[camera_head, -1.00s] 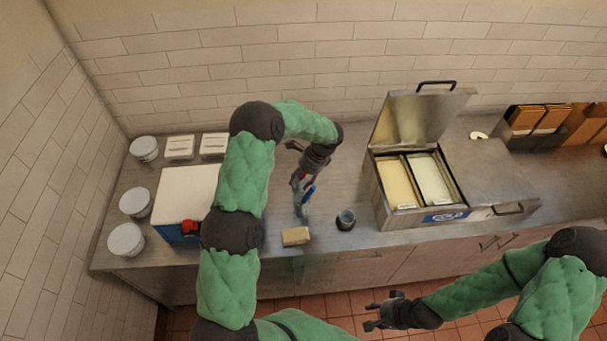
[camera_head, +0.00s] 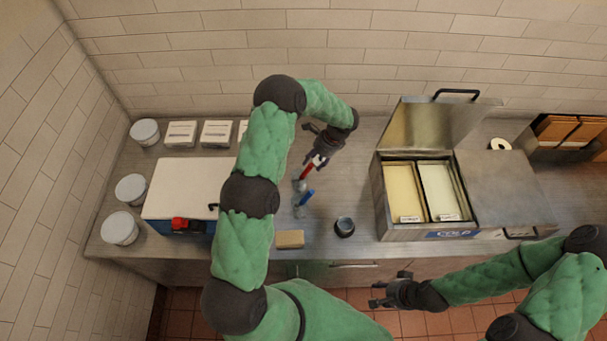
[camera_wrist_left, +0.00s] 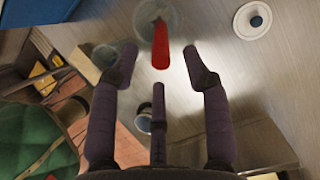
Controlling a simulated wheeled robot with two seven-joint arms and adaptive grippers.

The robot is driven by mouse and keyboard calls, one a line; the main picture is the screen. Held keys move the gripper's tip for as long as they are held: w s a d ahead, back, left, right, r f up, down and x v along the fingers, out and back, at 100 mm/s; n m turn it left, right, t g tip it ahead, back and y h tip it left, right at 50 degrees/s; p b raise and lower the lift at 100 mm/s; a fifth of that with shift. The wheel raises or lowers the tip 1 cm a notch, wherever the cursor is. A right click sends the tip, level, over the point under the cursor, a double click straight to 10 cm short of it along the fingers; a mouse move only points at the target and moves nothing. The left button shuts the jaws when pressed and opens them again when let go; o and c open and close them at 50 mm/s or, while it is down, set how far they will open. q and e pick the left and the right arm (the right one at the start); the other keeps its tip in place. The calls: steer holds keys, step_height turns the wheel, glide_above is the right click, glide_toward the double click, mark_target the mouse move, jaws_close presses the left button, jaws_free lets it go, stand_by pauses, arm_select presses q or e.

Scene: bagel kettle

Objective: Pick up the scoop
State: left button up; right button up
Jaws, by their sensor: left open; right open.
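Two scoops lie on the steel counter. One has a red handle (camera_head: 306,172) and a grey bowl; the other has a blue handle (camera_head: 308,197). My left gripper (camera_head: 316,160) is open and empty, beside the upper end of the red handle. In the left wrist view, the red handle (camera_wrist_left: 160,45) points toward the space between my open fingers (camera_wrist_left: 160,68), and its clear round bowl (camera_wrist_left: 158,14) is cut by the top edge. I cannot tell the exact height gap. My right gripper (camera_head: 378,294) is open and empty in front of the counter.
A dark cup (camera_head: 344,228) and a tan block (camera_head: 290,239) stand near the counter's front edge. An open cold bin (camera_head: 410,228) is to the right. A white-topped box (camera_head: 180,185) and several white tubs are at left. Counter behind the cup is clear.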

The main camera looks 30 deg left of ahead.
mark_target(306, 171)
arm_select(q)
steer(key=x, duration=0.3)
steer(key=shift+w+f, duration=0.1)
steer(key=shift+w, duration=0.25)
steer(key=p+x, duration=0.1)
steer(key=x, duration=0.1)
steer(key=p+x, duration=0.1)
steer(key=x, duration=0.1)
steer(key=shift+s+d, duration=0.15)
steer(key=shift+s, duration=0.25)
steer(key=shift+w+f, duration=0.1)
steer(key=shift+f, duration=0.2)
arm_select(e)
steer(key=shift+w+r, duration=0.2)
steer(key=shift+r, duration=0.4)
steer(key=shift+w+r, duration=0.15)
steer(key=shift+r, duration=0.4)
